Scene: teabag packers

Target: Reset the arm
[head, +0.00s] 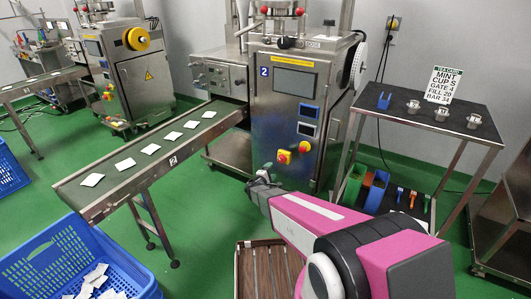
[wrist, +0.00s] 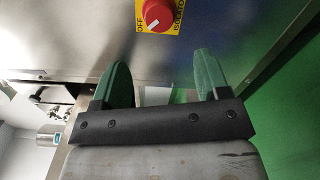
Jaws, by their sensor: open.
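My gripper (wrist: 163,85) is open and empty in the wrist view, its two green fingers apart. Past the fingertips is a metal machine panel with a red isolator switch (wrist: 157,14) on a yellow plate. In the head view my pink and black arm reaches from the lower right toward the front of machine 2 (head: 288,105). The gripper end (head: 262,182) is dark and small there, near the lower front of that machine, and its fingers are hard to make out.
A conveyor (head: 150,165) carrying several white teabags runs left of machine 2. A blue crate (head: 75,255) with teabags stands lower left. A steel trolley (head: 440,128) with small cups and a sign (head: 443,84) stands right. A slatted wooden thing (head: 268,272) lies below my arm.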

